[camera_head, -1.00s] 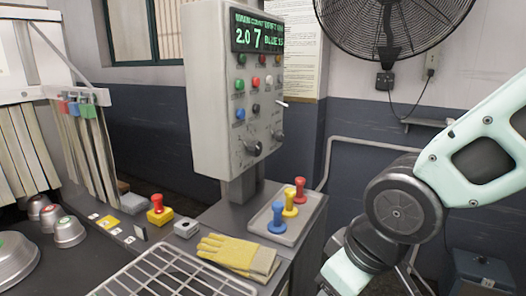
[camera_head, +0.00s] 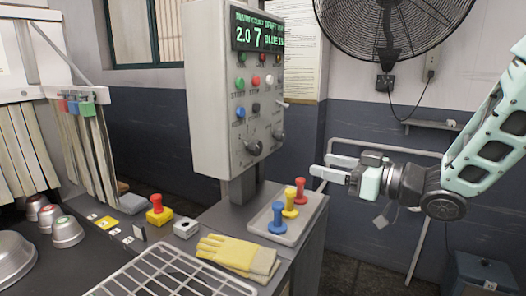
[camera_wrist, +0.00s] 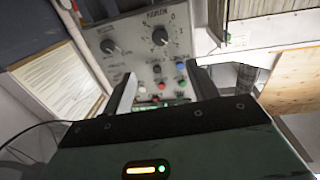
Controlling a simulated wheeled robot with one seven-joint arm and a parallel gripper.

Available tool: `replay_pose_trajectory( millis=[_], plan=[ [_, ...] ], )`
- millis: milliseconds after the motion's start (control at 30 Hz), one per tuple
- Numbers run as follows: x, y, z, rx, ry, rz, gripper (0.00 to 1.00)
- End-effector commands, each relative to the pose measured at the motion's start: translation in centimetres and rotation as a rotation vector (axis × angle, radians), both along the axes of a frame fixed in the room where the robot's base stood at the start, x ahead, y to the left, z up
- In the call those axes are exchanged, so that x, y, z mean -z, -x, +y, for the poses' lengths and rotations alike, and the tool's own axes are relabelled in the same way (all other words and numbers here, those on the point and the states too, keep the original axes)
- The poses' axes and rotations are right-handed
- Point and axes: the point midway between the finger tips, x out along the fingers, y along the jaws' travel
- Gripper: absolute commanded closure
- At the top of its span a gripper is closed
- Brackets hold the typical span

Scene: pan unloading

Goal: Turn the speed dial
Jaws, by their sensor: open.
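The grey control box (camera_head: 207,95) stands on a post and carries two dark dials low on its front face. One dial (camera_head: 253,147) is near the lower left of the panel and the other dial (camera_head: 277,136) is to its right. Which one is the speed dial cannot be read. In the wrist view the panel appears inverted, with a left dial (camera_wrist: 110,47) and a right dial (camera_wrist: 160,37) beyond the fingertips. My gripper (camera_head: 322,168) is open and empty, right of the box and apart from it; its fingers also show in the wrist view (camera_wrist: 163,86).
A tray (camera_head: 309,214) with red, yellow and blue stamps stands below my gripper. Yellow gloves (camera_head: 238,253) and a wire rack (camera_head: 165,275) lie in front. A fan (camera_head: 385,25) hangs on the back wall. A small lever (camera_head: 283,103) sticks out from the box's right side.

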Motion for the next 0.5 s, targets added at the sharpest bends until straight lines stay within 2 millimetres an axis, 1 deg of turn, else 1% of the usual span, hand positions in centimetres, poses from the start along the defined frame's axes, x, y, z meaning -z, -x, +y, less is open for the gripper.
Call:
replay_pose_trajectory(
  millis=[67,167,267,500],
  plan=[
    [-0.2,-0.1,0.2,-0.009,-0.008,-0.006,0.41],
    [-0.2,-0.7,0.9,-0.010,-0.010,-0.005,0.41],
    [-0.3,-1.7,2.2,-0.011,-0.009,-0.005,0.41],
    [-0.3,-4.9,6.1,-0.011,-0.008,-0.005,0.41]
  ],
)
